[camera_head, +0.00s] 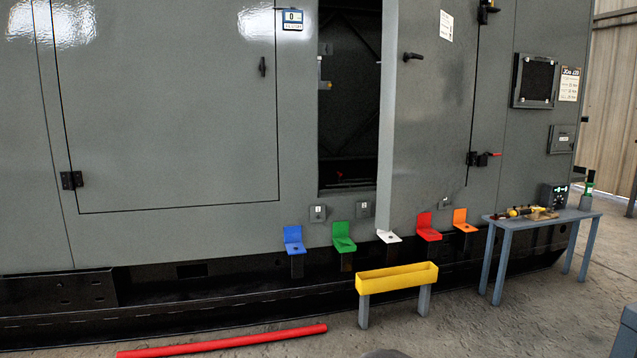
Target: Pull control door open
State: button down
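The grey enclosure (180,235) fills most of the view. A door (435,110) right of centre stands open, its near edge swung out and a dark opening (348,120) beside it on the left. It has a dark lever handle (412,56) and hinges on its right side. A second, larger door (165,110) on the left is shut flush, with a small dark handle (262,66) at its right edge. No label readable here tells which one is the control door. My gripper is not in view.
Blue (293,240), green (342,236), white (388,236), red (428,228) and orange (463,221) brackets stick out below the doors. A yellow trough (397,280) stands in front. A red pole (222,341) lies on the floor. A work table (541,219) stands right.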

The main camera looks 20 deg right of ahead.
aim_at(427, 105)
jog(key=z, duration=0.45)
jog(key=i, duration=1.55)
jog(key=z, duration=0.45)
